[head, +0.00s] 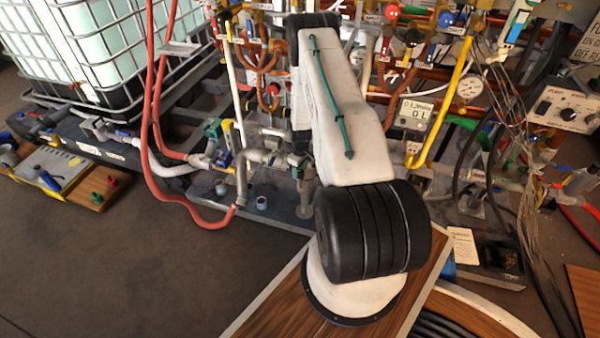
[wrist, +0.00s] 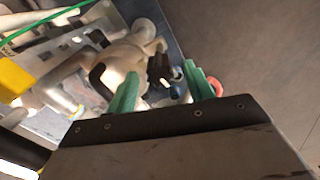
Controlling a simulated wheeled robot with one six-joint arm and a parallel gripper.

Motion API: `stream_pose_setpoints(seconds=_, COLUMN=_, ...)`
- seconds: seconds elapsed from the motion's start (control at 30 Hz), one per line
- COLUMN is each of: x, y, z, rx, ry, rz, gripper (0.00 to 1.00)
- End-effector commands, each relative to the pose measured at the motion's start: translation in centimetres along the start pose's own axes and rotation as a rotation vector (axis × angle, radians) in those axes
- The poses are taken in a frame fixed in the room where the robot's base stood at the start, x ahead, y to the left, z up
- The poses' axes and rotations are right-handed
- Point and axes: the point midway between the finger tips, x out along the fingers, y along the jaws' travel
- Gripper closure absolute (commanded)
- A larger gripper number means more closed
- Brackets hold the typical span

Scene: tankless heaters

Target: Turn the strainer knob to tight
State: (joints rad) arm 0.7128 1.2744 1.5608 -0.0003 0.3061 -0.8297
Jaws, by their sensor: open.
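My gripper (wrist: 162,72) shows in the wrist view with its two green fingers apart. A small dark brown, knob-like part (wrist: 158,67) appears between the fingertips, with a small blue-grey round end (wrist: 178,80) beside it. I cannot tell for sure that this part is the strainer knob, or whether the fingers touch it. A pale pipe fitting (wrist: 125,55) lies just beyond the left finger. In the head view my own arm covers the middle, and I cannot make out the gripper clearly there.
Pale pipework (head: 180,168) and a red hose (head: 147,130) run left of my arm in the head view. A caged white tank (head: 100,45) stands behind. A round gauge (head: 470,88), yellow pipe and loose wires crowd the right. Bare floor (head: 130,255) lies front left.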

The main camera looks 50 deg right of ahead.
Motion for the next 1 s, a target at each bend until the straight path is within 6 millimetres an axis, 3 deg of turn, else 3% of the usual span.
stream_pose_setpoints(seconds=0.17, x=1.5, y=0.0, z=0.0, rx=0.000, ry=0.000, rz=0.000, gripper=0.48)
stream_pose_setpoints(seconds=0.43, x=1.7, y=0.0, z=0.0, rx=0.000, ry=0.000, rz=0.000, gripper=0.48)
stream_pose_setpoints(seconds=0.47, x=1.7, y=0.0, z=0.0, rx=0.000, ry=0.000, rz=0.000, gripper=0.51)
stream_pose_setpoints(seconds=0.6, x=1.7, y=0.0, z=0.0, rx=0.001, ry=0.000, rz=0.000, gripper=0.90)
stream_pose_setpoints(seconds=0.63, x=1.7, y=0.0, z=0.0, rx=0.001, ry=0.000, rz=0.000, gripper=0.93)
stream_pose_setpoints(seconds=1.0, x=1.7, y=0.0, z=0.0, rx=0.047, ry=0.000, rz=0.000, gripper=0.93)
